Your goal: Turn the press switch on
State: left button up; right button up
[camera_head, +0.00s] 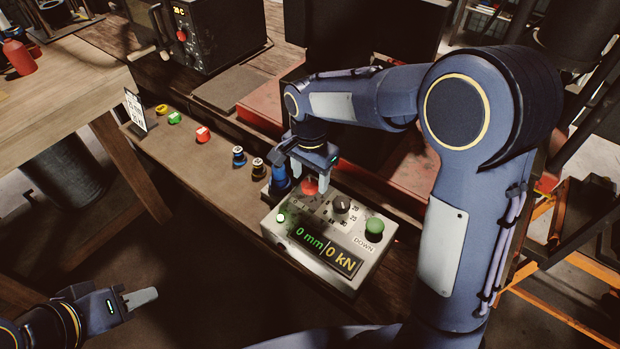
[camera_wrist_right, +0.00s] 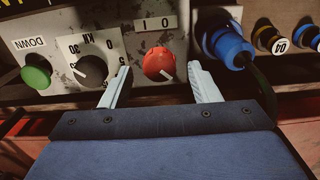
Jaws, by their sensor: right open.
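The press control box (camera_head: 290,248) sits on the bench, its display reading 0 mm and 0 kN. Its red rotary switch (camera_head: 310,187) is partly hidden by my right gripper (camera_head: 311,177) in the head view. In the right wrist view the red switch (camera_wrist_right: 158,64) has a white pointer line aimed to the lower right, with I and O marks above it. My right gripper (camera_wrist_right: 159,70) is open, one fingertip on each side of the switch with gaps visible. My left gripper (camera_head: 138,298) is at lower left, away from the box; its finger gap is unclear.
A black dial (camera_head: 341,204) and green DOWN button (camera_head: 374,229) are on the same box. A blue plug (camera_wrist_right: 228,47) sits beside the switch. Several small fittings and a sign (camera_head: 135,110) stand along the bench. A wooden table (camera_head: 60,85) is at left.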

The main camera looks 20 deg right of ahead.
aim_at(310, 183)
notch_tip(310, 183, up, 6)
jog(key=shift+r, duration=0.1)
dwell(0.6)
